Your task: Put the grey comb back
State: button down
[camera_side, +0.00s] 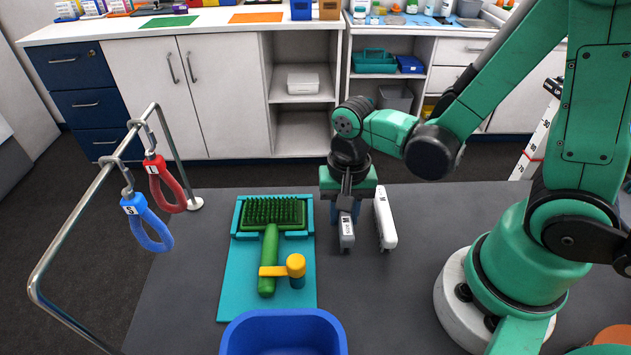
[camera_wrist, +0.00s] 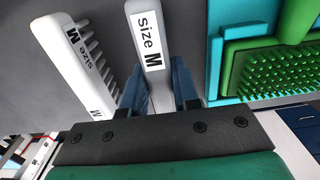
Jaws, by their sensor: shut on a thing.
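The grey comb (camera_side: 346,232) carries a "size M" label and points toward the front of the table. It also shows in the wrist view (camera_wrist: 148,35). My gripper (camera_side: 349,208) is shut on one end of it, with the blue fingers (camera_wrist: 182,85) on either side. I cannot tell whether the comb touches the table. A white comb (camera_side: 384,220), also marked M, stands close to its right in the side view. In the wrist view the white comb (camera_wrist: 72,62) is to the left, its teeth toward the grey comb, with a narrow gap between them.
A green brush (camera_side: 269,245) lies in a teal holder (camera_side: 237,285) left of my gripper, beside a yellow-topped peg (camera_side: 295,266). A blue bin (camera_side: 283,318) stands at the front. Red (camera_side: 168,188) and blue (camera_side: 150,232) loops hang from a metal rail (camera_side: 75,226).

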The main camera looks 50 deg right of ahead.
jog(key=shift+f, duration=0.1)
jog(key=c, duration=0.7)
grip_release()
jog(key=shift+o, duration=0.2)
notch_tip(320, 180, up, 12)
jog(key=w+d+n+t, duration=0.2)
jog(key=n+t, duration=0.5)
jog(key=n, duration=0.2)
jog(key=shift+w+d+r, duration=0.25)
jog(key=shift+w+d, duration=0.05)
jog(key=shift+d, duration=0.05)
